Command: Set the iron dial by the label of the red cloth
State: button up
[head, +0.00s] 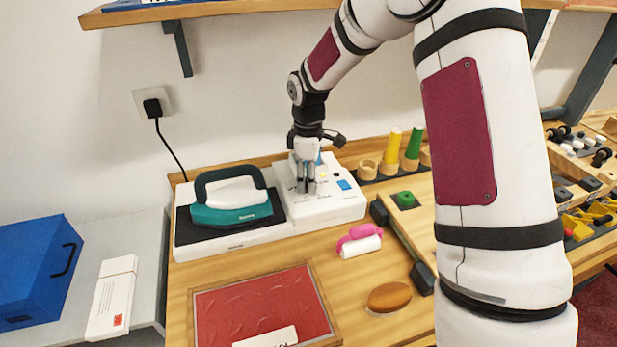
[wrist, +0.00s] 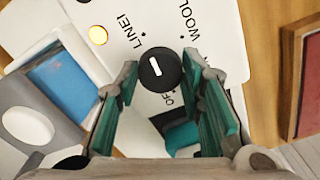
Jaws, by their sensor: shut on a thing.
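The black iron dial (wrist: 158,68) has a short slanted white mark; I cannot tell which end points. LINEN, partly cut off, and WOOL are printed above it in the wrist view, OFF below it. My gripper (wrist: 163,78) has its fingers on either side of the dial, shut on it. In the head view my gripper (head: 307,190) reaches down onto the white control box (head: 330,208) and hides the dial.
The teal and white iron (head: 232,205) stands left of the box. A pink-handled roller (head: 360,242) and brown pad (head: 389,297) lie on the counter. Yellow (head: 392,145) and green (head: 413,143) rolls stand behind. A white card (head: 112,297) lies left. An amber lamp (wrist: 98,35) glows.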

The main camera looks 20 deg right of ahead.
jog(key=shift+n, duration=0.5)
jog(key=o, duration=1.2)
jog(key=shift+r, duration=0.1)
notch_tip(320, 180, up, 7)
jog(key=shift+f, duration=0.2)
jog(key=shift+r, duration=0.35)
